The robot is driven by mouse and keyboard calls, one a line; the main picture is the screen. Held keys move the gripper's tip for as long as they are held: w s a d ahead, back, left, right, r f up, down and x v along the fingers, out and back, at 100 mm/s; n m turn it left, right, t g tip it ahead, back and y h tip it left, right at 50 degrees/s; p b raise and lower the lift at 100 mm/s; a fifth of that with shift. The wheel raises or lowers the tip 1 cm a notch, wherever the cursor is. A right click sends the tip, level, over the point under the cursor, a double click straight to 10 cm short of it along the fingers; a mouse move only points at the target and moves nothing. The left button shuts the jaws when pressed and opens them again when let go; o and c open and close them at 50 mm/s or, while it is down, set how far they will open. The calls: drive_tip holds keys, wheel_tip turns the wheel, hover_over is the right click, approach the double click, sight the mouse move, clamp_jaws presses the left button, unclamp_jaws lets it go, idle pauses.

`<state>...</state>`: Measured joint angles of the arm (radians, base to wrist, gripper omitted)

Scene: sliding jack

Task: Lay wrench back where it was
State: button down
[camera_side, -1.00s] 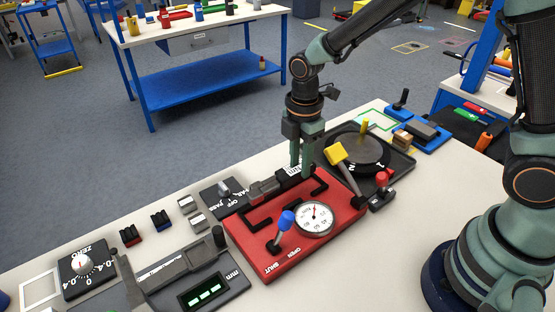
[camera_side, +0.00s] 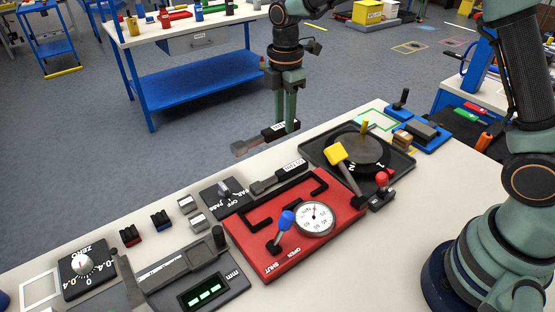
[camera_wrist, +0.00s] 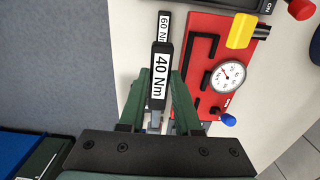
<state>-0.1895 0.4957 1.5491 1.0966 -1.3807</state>
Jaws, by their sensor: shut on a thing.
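My gripper (camera_side: 286,122) is shut on a dark wrench (camera_side: 268,137) and holds it level in the air, past the far edge of the bench in the side view. The held wrench has a white label reading 40 Nm, clear in the wrist view (camera_wrist: 161,75), and a grey-brown head at its left end in the side view. A second dark wrench (camera_side: 279,179) lies on the bench along the back of the red panel. Its label reads 60 Nm in the wrist view (camera_wrist: 164,27).
The red panel (camera_side: 258,258) carries a slotted track, a blue-knobbed lever (camera_side: 285,222) and a dial gauge (camera_side: 314,218). A turntable with a yellow-knobbed lever (camera_side: 340,154) stands right of it. A small switch box (camera_side: 222,198) and a caliper-like device (camera_side: 165,275) lie left.

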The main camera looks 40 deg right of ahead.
drive_tip(key=w+d+r, duration=0.3)
drive_tip(key=w+r, duration=0.2)
drive_tip(key=r, duration=0.1)
drive_tip(key=f, duration=1.9)
drive_tip(key=shift+w+d+f, duration=0.15)
drive_tip(key=shift+w+f, duration=0.05)
drive_tip(key=shift+w, duration=0.05)
drive_tip(key=c, duration=0.6)
unclamp_jaws()
drive_tip(key=shift+f, duration=0.15)
